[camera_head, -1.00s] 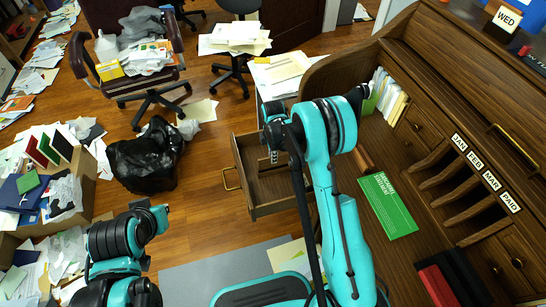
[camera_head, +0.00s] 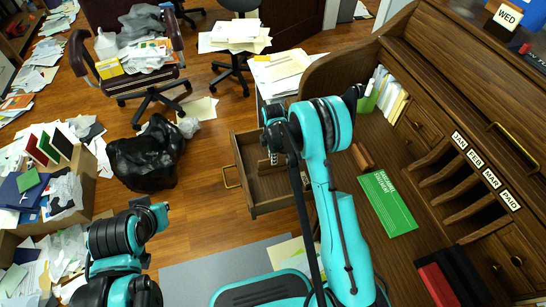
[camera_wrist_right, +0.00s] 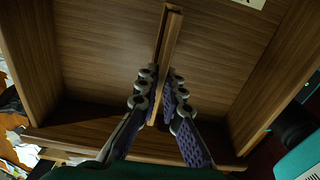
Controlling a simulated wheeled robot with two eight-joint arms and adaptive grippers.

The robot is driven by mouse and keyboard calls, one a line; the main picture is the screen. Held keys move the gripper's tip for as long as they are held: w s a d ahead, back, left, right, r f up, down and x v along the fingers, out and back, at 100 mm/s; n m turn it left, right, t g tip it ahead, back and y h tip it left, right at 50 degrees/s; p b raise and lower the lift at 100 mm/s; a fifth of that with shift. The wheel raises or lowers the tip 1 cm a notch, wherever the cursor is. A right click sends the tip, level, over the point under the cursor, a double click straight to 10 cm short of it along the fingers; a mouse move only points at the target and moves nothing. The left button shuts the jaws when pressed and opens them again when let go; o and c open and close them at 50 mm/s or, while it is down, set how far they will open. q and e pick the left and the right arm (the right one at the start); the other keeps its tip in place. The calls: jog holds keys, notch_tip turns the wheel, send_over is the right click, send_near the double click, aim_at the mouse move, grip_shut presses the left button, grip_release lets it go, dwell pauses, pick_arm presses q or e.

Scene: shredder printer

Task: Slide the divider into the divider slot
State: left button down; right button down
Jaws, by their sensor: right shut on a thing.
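The divider (camera_wrist_right: 167,45) is a thin wooden strip, seen nearly edge-on in the right wrist view. My right gripper (camera_wrist_right: 160,98) is shut on it, with one dark finger pad on each side. The strip stands over the inside of the open wooden drawer (camera_head: 284,209), whose left wall (camera_wrist_right: 32,60) and right wall (camera_wrist_right: 275,75) show in the wrist view. I cannot make out the slot, nor whether the divider's lower edge touches the drawer. In the head view my right gripper (camera_head: 273,155) is over the drawer, small and partly hidden by the arm. My left gripper is out of view.
The roll-top desk stands at right, with labelled compartments (camera_head: 467,183) and a green booklet (camera_head: 388,203) on its top. A stack of papers (camera_head: 282,72) is behind the drawer. A black bag (camera_head: 146,155) lies on the floor at left.

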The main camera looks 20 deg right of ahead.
jog(key=shift+f, duration=0.9)
jog(key=c, duration=1.6)
grip_release()
notch_tip(320, 180, up, 12)
